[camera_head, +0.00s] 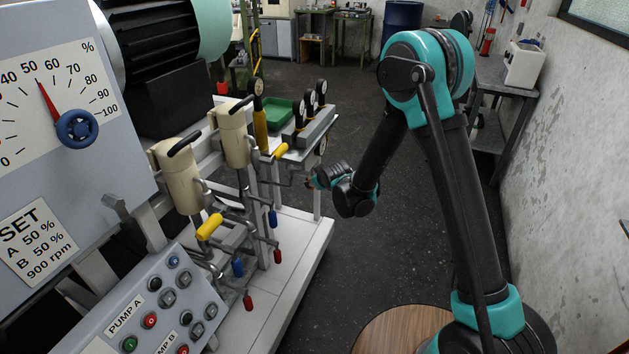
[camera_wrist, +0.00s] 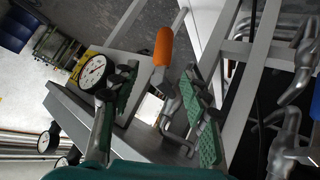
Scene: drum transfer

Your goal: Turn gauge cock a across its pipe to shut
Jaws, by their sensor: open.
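In the wrist view, a lever with an orange grip (camera_wrist: 163,47) stands near the fingertips, between the lines of my two fingers. It may be gauge cock a, but I see no label. A white-faced gauge (camera_wrist: 94,71) is to its left, partly behind the left finger. My gripper (camera_wrist: 159,74) is open, with green-padded fingers spread apart and nothing between the pads that I can see held. In the head view, my gripper (camera_head: 312,179) is at the right side of the skid, right of and below a yellow-gripped lever (camera_head: 281,150). Whether it touches anything is unclear.
Two cream cylinders (camera_head: 233,136) with pipes stand left of my gripper. Another yellow-gripped lever (camera_head: 209,226) and several red and blue handles are lower down. Several gauges stand on a grey block (camera_head: 314,128) behind.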

